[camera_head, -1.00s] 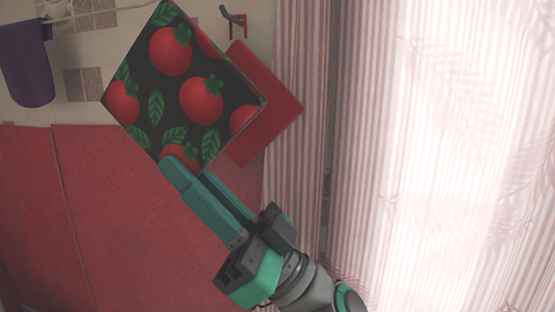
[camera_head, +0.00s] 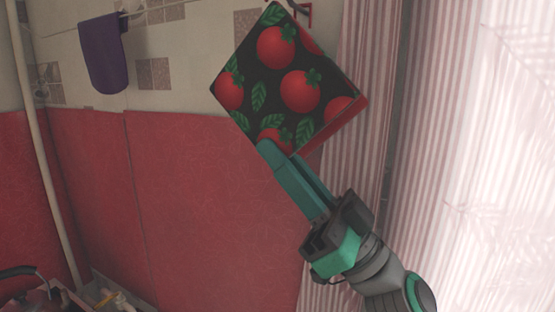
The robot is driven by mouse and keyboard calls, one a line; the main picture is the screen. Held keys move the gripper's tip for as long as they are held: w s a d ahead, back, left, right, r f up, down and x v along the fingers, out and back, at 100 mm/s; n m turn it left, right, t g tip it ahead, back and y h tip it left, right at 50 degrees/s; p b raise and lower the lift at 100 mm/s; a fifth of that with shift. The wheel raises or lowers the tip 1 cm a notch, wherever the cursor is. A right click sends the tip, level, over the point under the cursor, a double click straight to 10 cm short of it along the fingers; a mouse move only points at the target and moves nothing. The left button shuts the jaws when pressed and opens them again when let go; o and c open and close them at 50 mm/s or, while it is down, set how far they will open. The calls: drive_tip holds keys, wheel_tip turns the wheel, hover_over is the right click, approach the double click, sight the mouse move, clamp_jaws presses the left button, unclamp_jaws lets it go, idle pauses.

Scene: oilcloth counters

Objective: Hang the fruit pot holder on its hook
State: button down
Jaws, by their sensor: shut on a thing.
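The fruit pot holder (camera_head: 262,72) is a black square with red fruit and green leaves. It is tilted with a corner up, in the upper middle of the view. My gripper (camera_head: 272,150) is shut on its lower edge and holds it up in front of the wall. A dark hook (camera_head: 298,8) with a red piece at it shows at the top edge, just right of the pot holder's top corner. I cannot tell the gap in depth between them. No loop of the pot holder can be made out.
A plain red square (camera_head: 354,118) is mostly hidden behind the pot holder. A purple cloth (camera_head: 103,52) hangs on the tiled wall at left. A striped curtain (camera_head: 355,180) is close on the right. Dark items (camera_head: 35,290) lie at lower left.

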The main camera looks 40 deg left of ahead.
drive_tip(key=shift+w+a+f, duration=0.1)
drive_tip(key=shift+w+a, duration=0.1)
drive_tip(key=shift+w, duration=0.6)
drive_tip(key=shift+w+a+f, duration=0.1)
drive_tip(key=shift+w+a, duration=0.1)
drive_tip(key=shift+w, duration=0.55)
drive_tip(key=shift+w+a+f, duration=0.15)
drive_tip(key=shift+w+f, duration=0.25)
drive_tip(key=shift+w, duration=0.2)
drive_tip(key=c, duration=1.7)
unclamp_jaws()
drive_tip(key=shift+c, duration=0.2)
drive_tip(key=v, duration=1.1)
